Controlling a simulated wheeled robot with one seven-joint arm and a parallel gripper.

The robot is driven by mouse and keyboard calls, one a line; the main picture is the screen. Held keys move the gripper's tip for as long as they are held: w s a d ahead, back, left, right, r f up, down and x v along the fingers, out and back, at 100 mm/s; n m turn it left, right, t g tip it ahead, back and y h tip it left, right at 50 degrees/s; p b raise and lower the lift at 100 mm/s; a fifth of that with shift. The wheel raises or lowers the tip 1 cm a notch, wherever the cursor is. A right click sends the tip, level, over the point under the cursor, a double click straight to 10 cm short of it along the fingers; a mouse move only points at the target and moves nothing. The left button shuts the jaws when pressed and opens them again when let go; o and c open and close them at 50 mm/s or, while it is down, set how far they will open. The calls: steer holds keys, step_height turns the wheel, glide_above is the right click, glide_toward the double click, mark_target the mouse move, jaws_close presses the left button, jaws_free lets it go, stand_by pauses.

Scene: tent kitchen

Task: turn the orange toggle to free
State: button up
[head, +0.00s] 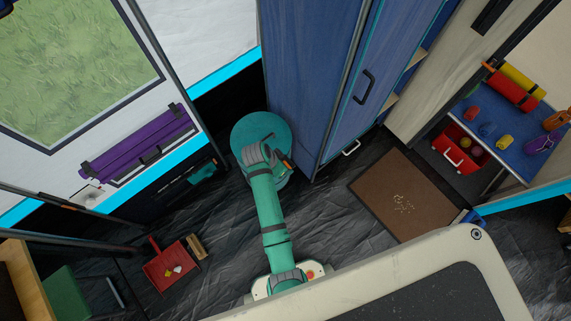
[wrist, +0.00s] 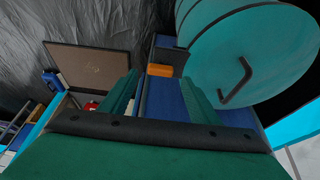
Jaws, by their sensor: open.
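A small orange block (wrist: 160,70), which looks like the orange toggle, shows in the wrist view. It is against a blue surface beside a large teal drum (wrist: 240,60). Which way it is set cannot be told. My gripper (wrist: 158,84) is open and empty. Its two green fingers point toward the orange block, which appears between and beyond their tips; no contact is visible. In the head view my gripper (head: 284,158) is small and partly hidden by my wrist, over the right side of the teal drum (head: 246,128).
A tall blue cabinet (head: 310,70) stands right beside the drum. A brown mat (head: 402,195) lies on the dark floor to the right. A red dustpan (head: 168,268) lies at the lower left. A purple roll (head: 140,145) is along the left wall.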

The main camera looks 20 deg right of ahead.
steer(key=shift+x, duration=2.2)
steer(key=c, duration=1.1)
